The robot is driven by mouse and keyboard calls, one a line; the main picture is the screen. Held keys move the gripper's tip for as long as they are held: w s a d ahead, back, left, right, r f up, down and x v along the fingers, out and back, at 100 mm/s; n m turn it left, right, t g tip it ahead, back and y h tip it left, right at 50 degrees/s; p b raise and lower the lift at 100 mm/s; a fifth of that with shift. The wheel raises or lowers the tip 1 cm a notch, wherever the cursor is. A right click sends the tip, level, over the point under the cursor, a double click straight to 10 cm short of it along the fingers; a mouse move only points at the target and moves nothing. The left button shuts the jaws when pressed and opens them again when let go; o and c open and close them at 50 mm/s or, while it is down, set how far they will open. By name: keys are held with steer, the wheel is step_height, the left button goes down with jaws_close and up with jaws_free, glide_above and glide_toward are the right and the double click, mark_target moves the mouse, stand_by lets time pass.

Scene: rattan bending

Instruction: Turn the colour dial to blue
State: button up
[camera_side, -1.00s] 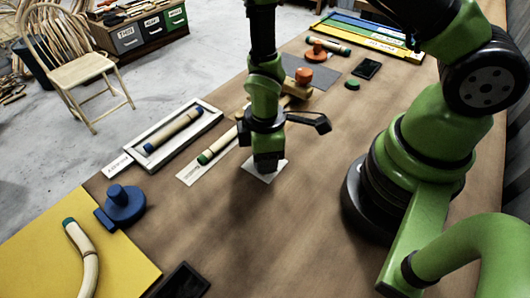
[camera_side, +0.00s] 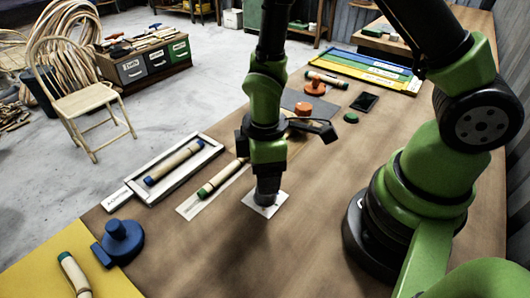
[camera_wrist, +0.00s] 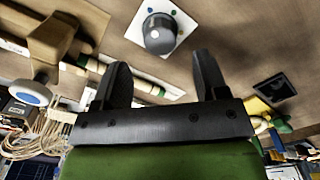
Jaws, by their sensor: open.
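The colour dial is a dark grey round knob (camera_wrist: 160,34) on a white square plate (camera_wrist: 140,22), shown at the top of the wrist view. Blue and green dots show on the plate; a pale mark is on the knob, but which colour it points to I cannot tell. In the side view the plate (camera_side: 257,208) lies flat on the table below my gripper (camera_side: 267,178). In the wrist view my gripper (camera_wrist: 162,62) is open, its two fingers apart with nothing between them, and the knob lies beyond the tips.
A rattan piece with a green end (camera_side: 220,178) lies left of the dial, with a white tray (camera_side: 165,178) beyond. A blue clamp (camera_side: 122,240) stands at the near left. The table right of the dial is clear.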

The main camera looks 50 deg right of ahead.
steer(key=shift+r, duration=2.05)
steer(key=s+d+r+m+t+y, duration=0.1)
steer(key=s+d+r+m+t, duration=0.1)
steer(key=r+m, duration=0.4)
steer(key=s+d+r+m+t+y, duration=0.1)
steer(key=s+r+m+t, duration=0.4)
steer(key=r, duration=0.9)
steer(key=shift+s+d+r+m, duration=0.4)
steer(key=shift+s+m, duration=0.75)
steer(key=shift+m, duration=0.05)
